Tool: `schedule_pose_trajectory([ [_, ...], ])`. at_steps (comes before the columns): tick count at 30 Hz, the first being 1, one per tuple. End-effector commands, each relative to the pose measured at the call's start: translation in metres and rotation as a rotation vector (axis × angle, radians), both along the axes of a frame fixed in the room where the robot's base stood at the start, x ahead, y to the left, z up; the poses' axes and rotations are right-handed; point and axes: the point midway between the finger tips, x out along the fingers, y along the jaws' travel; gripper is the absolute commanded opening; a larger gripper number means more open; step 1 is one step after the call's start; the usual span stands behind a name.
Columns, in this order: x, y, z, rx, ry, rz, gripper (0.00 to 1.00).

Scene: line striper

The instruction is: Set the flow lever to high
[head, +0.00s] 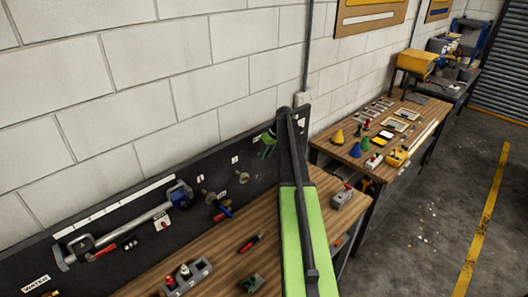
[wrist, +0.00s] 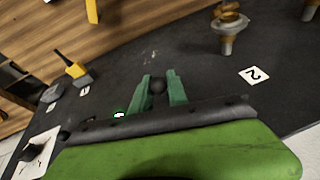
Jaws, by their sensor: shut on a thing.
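My gripper (head: 267,146) is at the right part of the dark wall board in the head view, with my green arm partly covering it. In the wrist view its two green fingers (wrist: 160,84) close around a dark round knob (wrist: 157,87). The knob looks like the end of a lever, but its shaft and mounting are hidden behind my gripper. I cannot read a high or low mark beside it.
The dark board (head: 115,222) carries a long-handled tool (head: 130,230) and several small fittings. A white plate with a black knob (wrist: 36,148) is at lower left in the wrist view. The wooden bench (head: 215,255) holds a grey switch block (head: 187,277) and a red-black tool (head: 251,243).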

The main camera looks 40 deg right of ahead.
Motion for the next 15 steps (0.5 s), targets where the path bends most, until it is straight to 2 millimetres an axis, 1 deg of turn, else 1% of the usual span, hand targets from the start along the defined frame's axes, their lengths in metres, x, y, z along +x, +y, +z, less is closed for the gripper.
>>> schedule_pose_trajectory([
  [1, -0.001, -0.004, 0.002, -0.007, 0.010, -0.003, 0.00],
  [15, 0.006, 0.007, 0.002, -0.016, 0.027, 0.013, 0.00],
])
